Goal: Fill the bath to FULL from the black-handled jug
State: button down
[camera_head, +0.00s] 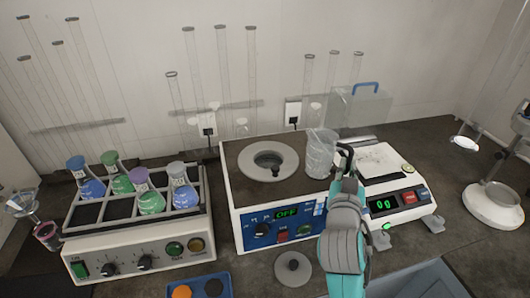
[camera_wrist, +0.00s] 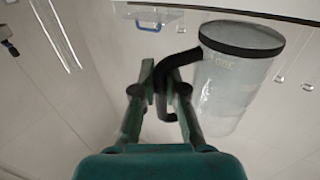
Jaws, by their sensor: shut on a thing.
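The clear jug (camera_head: 320,153) with the black handle (camera_wrist: 168,85) stands out at the right of the bath (camera_head: 285,166), a round grey-rimmed opening with a dark centre in the top of a white and blue unit. The unit's display (camera_head: 287,212) reads OFF. My gripper (camera_head: 346,160) is shut on the jug's handle, to the right of the jug. The jug looks close to upright and apart from the bath opening. In the wrist view the jug (camera_wrist: 230,85) hangs right of my fingers, with a dark rim. I cannot tell the water level in jug or bath.
A rack (camera_head: 72,215) with several coloured flasks stands left. A balance (camera_head: 380,165) with a lit display stands right, near a clear box (camera_head: 358,108) with a blue handle. A round grey lid (camera_head: 292,268) lies in front of the bath unit. Tall glass tubes stand behind.

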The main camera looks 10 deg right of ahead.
aim_at(332, 149)
jog(key=shift+w, duration=0.2)
jog(key=shift+r, duration=0.1)
jog(key=shift+w+a+r+n, duration=0.15)
jog(key=shift+a+r+n, duration=0.05)
jog(key=shift+r+n, duration=0.35)
jog(key=shift+w+a+r+n, duration=0.1)
jog(key=shift+a+r+n, duration=0.05)
jog(key=shift+r+n, duration=0.4)
jog(key=shift+w+a+r+n+g, duration=0.3)
jog(key=shift+w+a+r+n, duration=0.1)
jog(key=shift+n, duration=0.5)
jog(key=shift+w+a+r+n, duration=0.15)
jog(key=shift+a+r+n, duration=0.05)
jog(key=shift+r+n, duration=0.2)
jog(key=shift+w+a+r+n, duration=0.15)
jog(key=shift+r+n, duration=0.15)
jog(key=shift+r, duration=0.1)
jog(key=shift+w+a+r+n+g, duration=0.3)
jog(key=shift+w+a+n+g, duration=0.15)
jog(key=shift+a+n, duration=0.2)
